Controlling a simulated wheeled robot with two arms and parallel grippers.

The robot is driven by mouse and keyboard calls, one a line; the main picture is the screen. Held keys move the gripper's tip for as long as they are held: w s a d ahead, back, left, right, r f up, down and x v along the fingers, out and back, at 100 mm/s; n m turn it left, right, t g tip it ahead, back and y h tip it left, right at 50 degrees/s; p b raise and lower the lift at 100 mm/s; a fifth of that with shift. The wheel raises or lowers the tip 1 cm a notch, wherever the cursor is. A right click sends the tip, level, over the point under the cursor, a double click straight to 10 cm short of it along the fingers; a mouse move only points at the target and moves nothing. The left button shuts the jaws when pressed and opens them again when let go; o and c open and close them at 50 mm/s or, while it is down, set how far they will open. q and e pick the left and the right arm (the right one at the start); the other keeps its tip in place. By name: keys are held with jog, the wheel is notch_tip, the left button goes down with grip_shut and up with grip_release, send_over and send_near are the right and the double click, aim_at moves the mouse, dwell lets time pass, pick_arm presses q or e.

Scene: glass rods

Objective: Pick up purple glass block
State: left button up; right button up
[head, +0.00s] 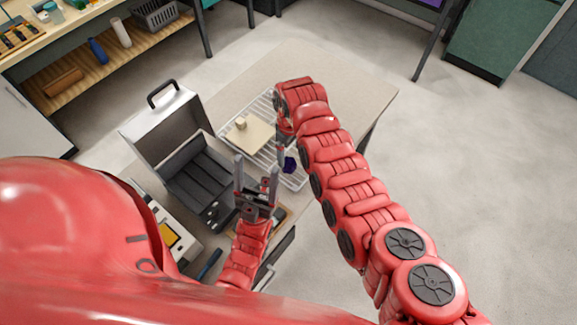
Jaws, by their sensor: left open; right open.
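The purple glass block (290,165) is a small dark purple piece lying on the wire rack (297,182) near its front right end. My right gripper (282,155) points down just beside the block, at its left in the head view. Its fingers are partly hidden by my own arm, and I cannot tell whether they touch the block. The block is not held. My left gripper (257,168) is open and empty, with its two grey fingers spread, in front of the rack and to the right of the open grey case.
A pale board (250,134) with a small beige block (240,123) lies on the rack. The open grey case (167,125) with a raised lid stands to the left. A device with a yellow screen (169,235) sits nearer. The table (365,82) is bare at the back right.

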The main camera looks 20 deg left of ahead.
aim_at(289, 162)
jog(key=f+b, duration=0.1)
jog(key=f, duration=0.1)
jog(key=f+b, duration=0.2)
jog(key=f, duration=0.1)
jog(key=shift+s+a+f, duration=0.2)
jog(key=shift+r, duration=0.1)
jog(key=shift+c, duration=0.2)
jog(key=shift+s, duration=0.1)
jog(key=shift+c, duration=1.3)
grip_shut()
